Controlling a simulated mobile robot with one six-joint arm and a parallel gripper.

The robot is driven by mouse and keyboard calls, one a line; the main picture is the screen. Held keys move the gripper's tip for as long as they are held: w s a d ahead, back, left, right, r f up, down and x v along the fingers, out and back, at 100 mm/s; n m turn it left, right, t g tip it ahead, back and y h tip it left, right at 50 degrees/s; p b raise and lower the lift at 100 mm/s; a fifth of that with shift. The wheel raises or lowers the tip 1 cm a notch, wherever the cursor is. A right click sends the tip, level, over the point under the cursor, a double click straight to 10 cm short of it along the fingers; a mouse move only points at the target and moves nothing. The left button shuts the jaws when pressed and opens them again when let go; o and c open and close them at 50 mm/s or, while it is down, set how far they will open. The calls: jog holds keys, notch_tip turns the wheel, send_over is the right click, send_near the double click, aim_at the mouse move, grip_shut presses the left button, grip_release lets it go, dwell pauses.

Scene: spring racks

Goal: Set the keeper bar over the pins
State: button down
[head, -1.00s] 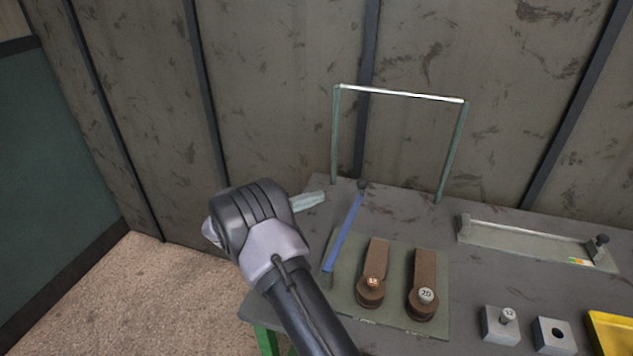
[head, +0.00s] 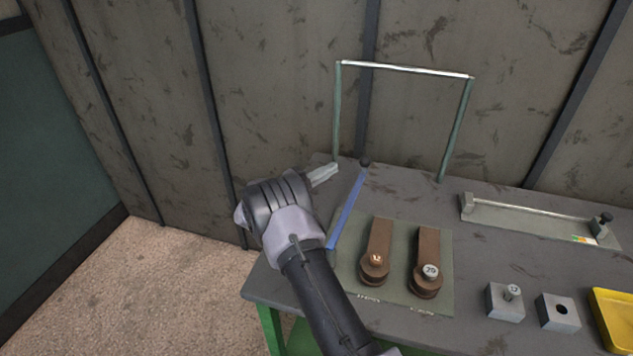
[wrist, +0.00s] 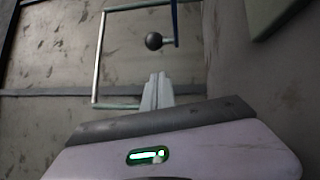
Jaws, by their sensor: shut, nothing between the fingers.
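A blue bar (head: 347,208) with a dark ball knob (head: 366,162) at its far end looks like the keeper bar. It lies along the left side of a green-grey plate (head: 400,300). Two pins, a copper one (head: 376,259) and a silver one (head: 431,270), stand on round brown bases with brown arms to the right of the bar. My gripper (head: 328,172) is shut and empty, left of the knob and apart from it. In the wrist view the shut fingers (wrist: 157,88) point toward the knob (wrist: 153,41). My arm hides part of the plate's near left side.
A tall frame (head: 405,69) with a pale top bar stands behind the knob. At right are a long tray-like fixture (head: 530,220), two grey blocks (head: 505,304) (head: 560,313) and a yellow tray (head: 610,310). The wall is close behind the bench.

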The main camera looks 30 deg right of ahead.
jog(key=s+d, duration=0.1)
jog(key=d+b, duration=0.1)
jog(key=d, duration=0.1)
jog(key=s+d+r, duration=0.1)
jog(key=d, duration=0.1)
jog(key=shift+s, duration=0.35)
